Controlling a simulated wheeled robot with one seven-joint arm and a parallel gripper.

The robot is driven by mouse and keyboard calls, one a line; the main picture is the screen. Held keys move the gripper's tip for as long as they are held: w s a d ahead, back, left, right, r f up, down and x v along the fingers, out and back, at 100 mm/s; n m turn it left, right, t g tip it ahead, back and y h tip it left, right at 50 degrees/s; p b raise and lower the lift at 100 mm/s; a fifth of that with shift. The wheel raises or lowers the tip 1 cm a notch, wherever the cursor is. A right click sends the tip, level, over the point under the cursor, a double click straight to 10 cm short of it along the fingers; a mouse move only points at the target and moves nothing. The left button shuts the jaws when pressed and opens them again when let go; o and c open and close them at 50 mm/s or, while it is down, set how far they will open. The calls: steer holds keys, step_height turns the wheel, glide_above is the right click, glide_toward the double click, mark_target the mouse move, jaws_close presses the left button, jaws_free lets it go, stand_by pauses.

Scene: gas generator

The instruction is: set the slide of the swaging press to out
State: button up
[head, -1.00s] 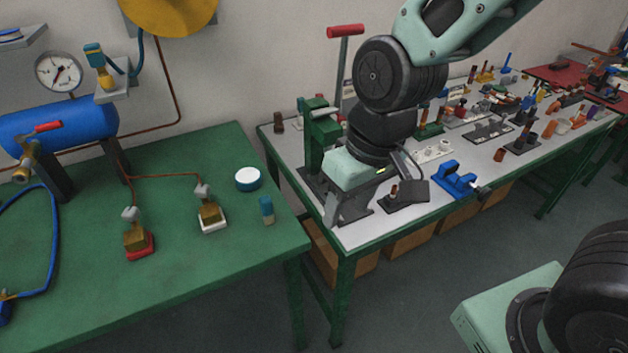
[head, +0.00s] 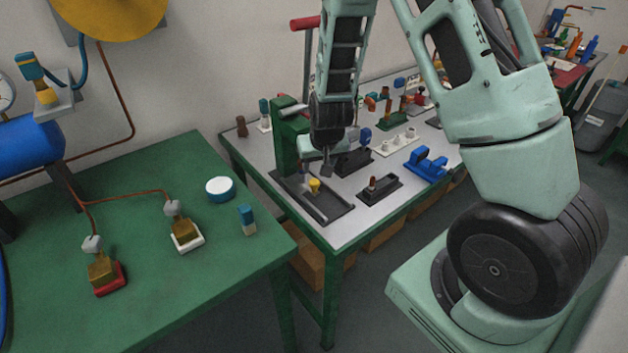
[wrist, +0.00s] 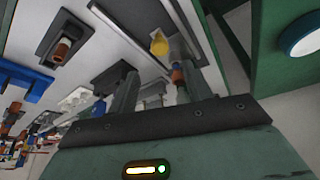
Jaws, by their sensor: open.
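The swaging press (head: 289,140) is a green upright frame on a dark base plate (head: 335,209) at the near left of the grey-topped bench. A yellow knob (head: 314,185) stands on the base plate and looks like part of the slide; it also shows in the wrist view (wrist: 158,43). I cannot tell the slide's position. My gripper (head: 327,168) hangs just right of the press, near the knob and apart from it. In the wrist view, the two fingers of my gripper (wrist: 157,72) are spread with nothing held; the knob lies beyond their tips.
A red-ended lever (head: 305,24) rises behind the press. A dark block with a brown pin (head: 378,186) and a blue vise-like fixture (head: 427,164) stand to the right. The green table (head: 200,300) at left holds brass fittings and a round white-topped tin (head: 220,188).

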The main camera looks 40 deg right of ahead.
mark_target(315, 182)
steer(key=p+x, duration=0.1)
steer(key=x, duration=0.8)
jaws_close()
